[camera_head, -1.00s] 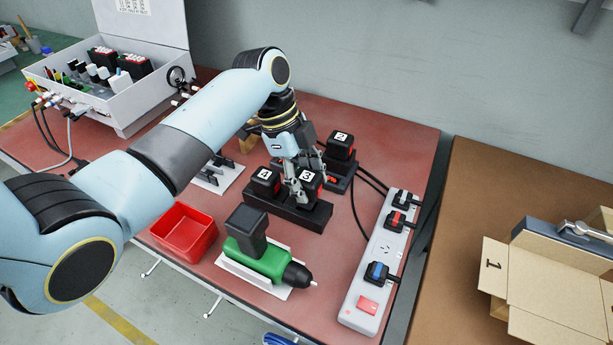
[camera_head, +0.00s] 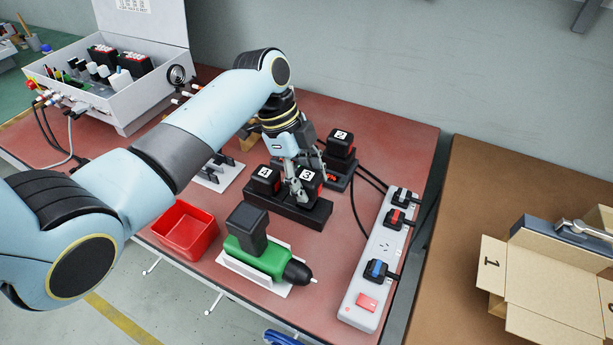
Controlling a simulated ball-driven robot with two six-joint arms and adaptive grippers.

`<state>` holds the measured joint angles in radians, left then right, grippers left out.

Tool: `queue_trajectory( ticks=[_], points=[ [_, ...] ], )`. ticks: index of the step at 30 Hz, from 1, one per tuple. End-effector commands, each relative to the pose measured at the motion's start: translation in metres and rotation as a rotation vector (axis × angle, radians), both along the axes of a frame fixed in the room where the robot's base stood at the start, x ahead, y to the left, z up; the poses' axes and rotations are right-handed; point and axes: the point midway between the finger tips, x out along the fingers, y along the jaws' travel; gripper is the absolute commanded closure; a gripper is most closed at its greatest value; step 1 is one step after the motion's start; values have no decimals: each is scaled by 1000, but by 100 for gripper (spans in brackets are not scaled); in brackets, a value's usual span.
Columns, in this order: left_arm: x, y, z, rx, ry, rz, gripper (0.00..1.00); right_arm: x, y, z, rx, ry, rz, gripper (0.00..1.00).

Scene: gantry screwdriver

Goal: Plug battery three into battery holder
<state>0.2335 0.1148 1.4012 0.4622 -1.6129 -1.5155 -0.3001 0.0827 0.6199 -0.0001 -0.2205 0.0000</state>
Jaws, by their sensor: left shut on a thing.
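Battery three (camera_head: 312,176), a black block with a white label on top and red on its side, sits upright in the black battery holder (camera_head: 290,210), in the right-hand slot. My left gripper (camera_head: 303,187) reaches down from above and is shut on battery three. The fingers hide part of it, and whether it is fully seated I cannot tell. Another battery (camera_head: 263,180), labelled 1 or similar, stands in the holder's left slot. My right gripper is not in view.
A third battery (camera_head: 340,144) stands on a charger behind. A green drill (camera_head: 262,258) on a white stand, a red bin (camera_head: 186,231) and a power strip (camera_head: 376,265) surround the holder. A grey case (camera_head: 150,95) stands at the back left, an open carton (camera_head: 550,285) at right.

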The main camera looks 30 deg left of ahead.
Motion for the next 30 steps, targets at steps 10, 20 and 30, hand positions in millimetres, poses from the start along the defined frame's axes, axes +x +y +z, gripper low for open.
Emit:
queue_trajectory(
  ticks=[10, 20, 30],
  points=[
    [0, 0, 0, 0, 0, 0, 98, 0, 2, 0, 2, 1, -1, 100],
    [0, 0, 0, 0, 1, 0, 98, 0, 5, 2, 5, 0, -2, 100],
    [0, 0, 0, 0, -1, 0, 98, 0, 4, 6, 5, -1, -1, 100]
  ],
)
